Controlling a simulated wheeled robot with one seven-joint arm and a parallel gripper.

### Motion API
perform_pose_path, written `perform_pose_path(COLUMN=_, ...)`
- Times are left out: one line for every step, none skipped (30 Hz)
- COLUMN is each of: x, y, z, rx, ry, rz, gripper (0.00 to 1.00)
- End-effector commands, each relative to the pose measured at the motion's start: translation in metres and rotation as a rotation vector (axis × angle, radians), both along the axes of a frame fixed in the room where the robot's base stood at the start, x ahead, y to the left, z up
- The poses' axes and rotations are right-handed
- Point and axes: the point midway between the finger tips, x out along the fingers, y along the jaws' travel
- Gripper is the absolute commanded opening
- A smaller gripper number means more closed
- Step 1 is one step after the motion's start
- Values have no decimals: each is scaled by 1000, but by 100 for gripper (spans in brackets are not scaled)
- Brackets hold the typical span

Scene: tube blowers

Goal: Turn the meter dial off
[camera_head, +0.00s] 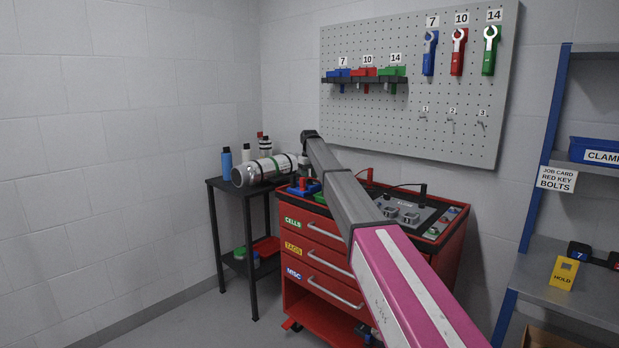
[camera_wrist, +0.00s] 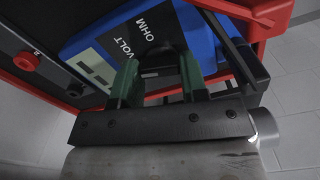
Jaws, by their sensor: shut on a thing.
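The blue meter (camera_wrist: 100,42) lies under my gripper in the wrist view, with a pale display and the printed words VOLT and OHM. In the head view the meter (camera_head: 313,190) shows as a small blue shape on the left part of the red cart's top. My gripper (camera_wrist: 158,64) is lowered over the meter, with its two green fingers on either side of the dial. It is shut on the dial. The dial itself is mostly hidden by the fingers, so its pointing direction cannot be told.
The red cart (camera_head: 322,230) has drawers labelled CELLS, TAGS and MISC. A grey panel (camera_head: 408,212) lies on its right side. A black side table (camera_head: 217,183) holds a metal cylinder (camera_head: 262,170) and bottles. A pegboard (camera_head: 410,85) with wrenches hangs behind. A shelf (camera_head: 570,290) stands right.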

Motion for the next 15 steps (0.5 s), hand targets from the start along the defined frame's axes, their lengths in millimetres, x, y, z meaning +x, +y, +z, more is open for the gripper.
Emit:
perform_pose_path(x=0, y=0, z=0, rx=1, ry=-1, rz=36, gripper=16)
perform_pose_path(x=0, y=0, z=0, rx=1, ry=-1, rz=57, gripper=16)
perform_pose_path(x=0, y=0, z=0, rx=1, ry=-1, rz=84, gripper=16)
perform_pose_path(x=0, y=0, z=0, rx=1, ry=-1, rz=104, gripper=16)
perform_pose_path(x=0, y=1, z=0, rx=1, ry=-1, rz=121, gripper=16)
perform_pose_path(x=1, y=1, z=0, rx=1, ry=-1, rz=144, gripper=16)
perform_pose_path(x=1, y=1, z=0, rx=1, ry=-1, rz=160, gripper=16)
perform_pose_path(x=1, y=1, z=0, rx=1, ry=-1, rz=173, gripper=16)
perform_pose_path(x=1, y=1, z=0, rx=1, ry=-1, rz=192, gripper=16)
perform_pose_path(x=1, y=1, z=0, rx=1, ry=-1, rz=203, gripper=16)
perform_pose_path(x=1, y=1, z=0, rx=1, ry=-1, rz=213, gripper=16)
perform_pose_path(x=1, y=1, z=0, rx=1, ry=-1, rz=226, gripper=16)
perform_pose_path(x=1, y=1, z=0, rx=1, ry=-1, rz=234, gripper=16)
perform_pose_path(x=1, y=1, z=0, rx=1, ry=-1, rz=241, gripper=16)
perform_pose_path(x=1, y=1, z=0, rx=1, ry=-1, rz=250, gripper=16)
